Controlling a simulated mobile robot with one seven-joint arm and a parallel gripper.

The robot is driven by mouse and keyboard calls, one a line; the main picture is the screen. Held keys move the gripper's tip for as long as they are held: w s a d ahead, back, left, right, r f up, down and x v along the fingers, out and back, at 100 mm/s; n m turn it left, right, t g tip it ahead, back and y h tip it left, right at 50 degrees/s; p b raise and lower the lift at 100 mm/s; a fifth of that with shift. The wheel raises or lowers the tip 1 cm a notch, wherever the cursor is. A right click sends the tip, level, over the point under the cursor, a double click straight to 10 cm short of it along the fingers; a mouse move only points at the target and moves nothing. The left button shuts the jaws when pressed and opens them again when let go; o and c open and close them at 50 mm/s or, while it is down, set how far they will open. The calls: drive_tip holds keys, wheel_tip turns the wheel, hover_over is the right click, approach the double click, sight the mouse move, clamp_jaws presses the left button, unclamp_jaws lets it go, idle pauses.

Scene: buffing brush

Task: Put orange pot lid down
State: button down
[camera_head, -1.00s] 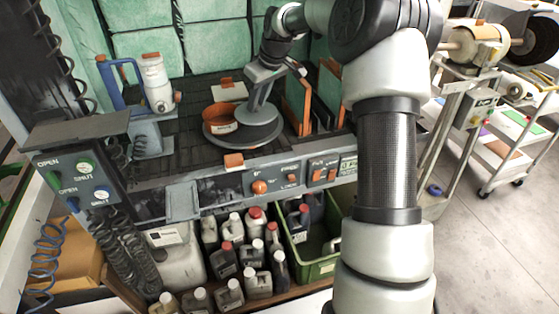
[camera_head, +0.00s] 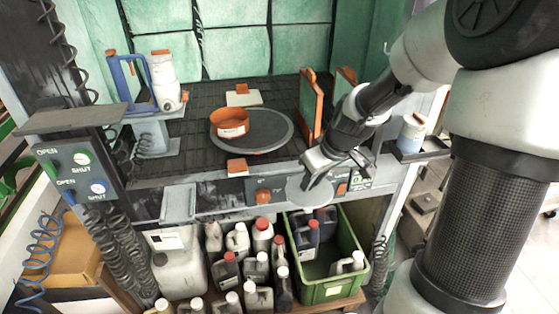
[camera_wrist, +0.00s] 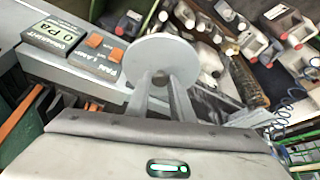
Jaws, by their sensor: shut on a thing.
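My gripper (camera_head: 314,180) is shut on a pale grey round disc, the pot lid (camera_head: 308,194), at the front edge of the bench, above the crate. In the wrist view the lid (camera_wrist: 160,52) shows flat side toward the camera, between and beyond the fingertips (camera_wrist: 163,82). It looks grey rather than orange. The orange pot (camera_head: 230,122) stands open on the round grey turntable (camera_head: 270,140), apart from my gripper to its left.
The bench front has a control panel (camera_head: 262,185) close behind the lid. Below are a green crate (camera_head: 335,285) and several bottles (camera_head: 262,235). Orange-edged upright panels (camera_head: 310,108) stand on the right. A small side shelf (camera_head: 420,151) holds a jar (camera_head: 411,132). The dark slatted bench top has bare room.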

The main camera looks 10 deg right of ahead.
drive_tip(key=w+a, duration=0.2)
drive_tip(key=w, duration=0.2)
drive_tip(key=w+a, duration=0.2)
drive_tip(key=w, duration=0.3)
drive_tip(key=w+a, duration=0.2)
drive_tip(key=w, duration=0.3)
drive_tip(key=shift+w+a, duration=0.1)
drive_tip(key=shift+w, duration=0.15)
drive_tip(key=shift+f, duration=0.8)
drive_tip(key=shift+s, duration=0.1)
drive_tip(key=shift+f, duration=0.15)
drive_tip(key=c, duration=1.6)
unclamp_jaws()
drive_tip(key=shift+o, duration=0.2)
